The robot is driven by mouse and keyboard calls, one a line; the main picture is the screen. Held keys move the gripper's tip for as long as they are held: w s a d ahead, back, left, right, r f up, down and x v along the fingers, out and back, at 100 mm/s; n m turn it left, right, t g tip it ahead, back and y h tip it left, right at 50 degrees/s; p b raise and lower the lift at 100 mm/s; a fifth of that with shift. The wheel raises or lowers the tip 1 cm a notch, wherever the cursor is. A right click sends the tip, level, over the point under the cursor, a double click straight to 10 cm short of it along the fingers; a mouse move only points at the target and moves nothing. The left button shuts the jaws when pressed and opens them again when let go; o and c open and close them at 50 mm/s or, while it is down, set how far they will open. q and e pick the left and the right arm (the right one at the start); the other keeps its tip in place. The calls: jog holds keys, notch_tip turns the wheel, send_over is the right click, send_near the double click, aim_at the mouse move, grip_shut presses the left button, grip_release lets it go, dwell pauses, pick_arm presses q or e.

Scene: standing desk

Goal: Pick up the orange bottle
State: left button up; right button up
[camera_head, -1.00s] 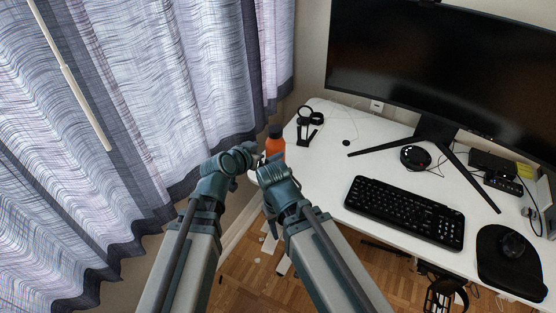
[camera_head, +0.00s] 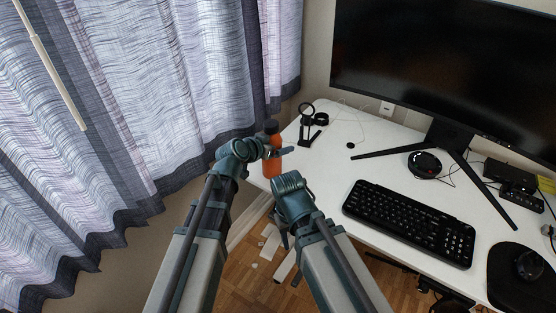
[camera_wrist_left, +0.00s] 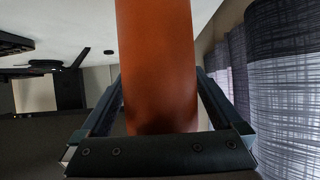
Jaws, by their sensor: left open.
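The orange bottle (camera_head: 273,164) with a dark cap stands upright on the left corner of the white desk. In the left wrist view the orange bottle (camera_wrist_left: 158,65) fills the middle, between the two open fingers, with gaps at the sides. The bottle's top is out of that view. My right gripper (camera_head: 284,239) hangs low in front of the desk edge, mostly hidden behind its own wrist, so its jaws cannot be made out.
A black stand with a ring (camera_head: 306,122) is behind the bottle to the right. A keyboard (camera_head: 410,222), a large monitor (camera_head: 450,65) and a mouse (camera_head: 530,264) are further right. Curtains (camera_head: 150,90) hang close on the left. The desk (camera_head: 318,175) between bottle and keyboard is clear.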

pick_arm(q)
jog(key=shift+w+d+f, duration=0.1)
jog(key=shift+w, duration=0.05)
jog(key=shift+a, duration=0.2)
jog(key=shift+c, duration=0.4)
jog(key=shift+d, duration=0.1)
grip_shut()
pick_arm(e)
jog(key=shift+r, duration=0.1)
